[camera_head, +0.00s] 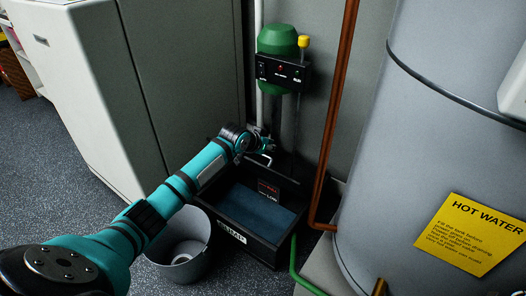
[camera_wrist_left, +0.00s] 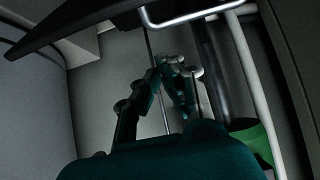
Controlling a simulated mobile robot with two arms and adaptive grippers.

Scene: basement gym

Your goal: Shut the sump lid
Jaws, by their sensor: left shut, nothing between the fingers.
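The black sump box (camera_head: 248,243) stands on the floor with its top open, and dark blue water (camera_head: 262,212) shows inside. A dark panel (camera_head: 286,178), apparently the raised lid, stands at the back of the box; my arm partly hides it. A pale metal handle (camera_head: 264,158) shows near its top, and as a bent bar (camera_wrist_left: 238,60) in the left wrist view. My left gripper (camera_head: 267,146) is at the handle, behind the box's opening. Its fingers (camera_wrist_left: 176,68) are shut and empty. I cannot tell whether they touch the handle or lid. My right gripper is out of view.
A grey bucket (camera_head: 196,264) stands left of the box. A green pump unit (camera_head: 278,40) is above it on the wall. A copper pipe (camera_head: 338,90), green hose (camera_head: 294,262) and large water tank (camera_head: 430,130) crowd the right. A white cabinet (camera_head: 75,95) stands left.

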